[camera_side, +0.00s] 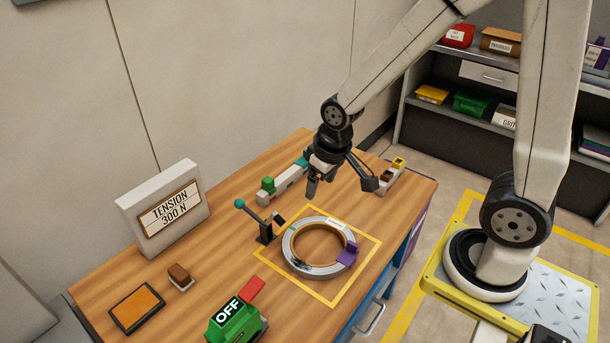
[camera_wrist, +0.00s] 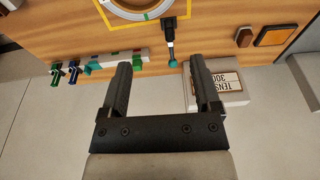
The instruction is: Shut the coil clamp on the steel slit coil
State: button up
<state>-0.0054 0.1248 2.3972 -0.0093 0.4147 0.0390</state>
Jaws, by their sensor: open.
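The steel slit coil (camera_side: 290,258) is a grey ring lying flat inside a yellow square outline on the wooden bench. Its near arc shows at the top of the wrist view (camera_wrist: 150,13). The coil clamp (camera_side: 265,232) is a black toggle clamp beside the coil. Its handle leans up and away from the coil, ending in a teal knob (camera_side: 240,203). The short black arm tip seems raised off the coil. My gripper (camera_side: 341,184) is open and empty above the bench, behind the coil. In the wrist view, the knob (camera_wrist: 173,63) appears between the fingertips (camera_wrist: 160,68), apart from both.
Behind stands a row of small coloured blocks (camera_side: 284,181). A tension sign (camera_side: 165,212), a brown block (camera_side: 180,276), an orange pad (camera_side: 138,308) and a green OFF switch box (camera_side: 235,322) occupy the left and front.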

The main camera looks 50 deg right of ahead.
jog(key=w+f+m+g, duration=0.1)
jog(key=w+f, duration=0.2)
jog(key=w, duration=1.2)
jog(key=m+g, duration=0.2)
send_over(238, 200)
jog(key=shift+h, duration=0.4)
jog(key=f, duration=0.9)
jog(key=shift+s+a+f, duration=0.15)
jog(key=shift+s+f, duration=0.15)
jog(key=shift+s, duration=0.05)
jog(key=shift+w+f, duration=0.35)
jog(key=shift+f, duration=0.2)
jog(key=shift+f, duration=0.1)
jog(key=shift+s+d+f, duration=0.1)
jog(key=shift+d+f, duration=0.05)
jog(key=shift+f, duration=1.75)
jog(key=shift+d+f, duration=0.15)
jog(key=shift+f, duration=1.7)
jog(key=shift+c, duration=0.2)
grip_shut()
jog(key=shift+a, duration=0.1)
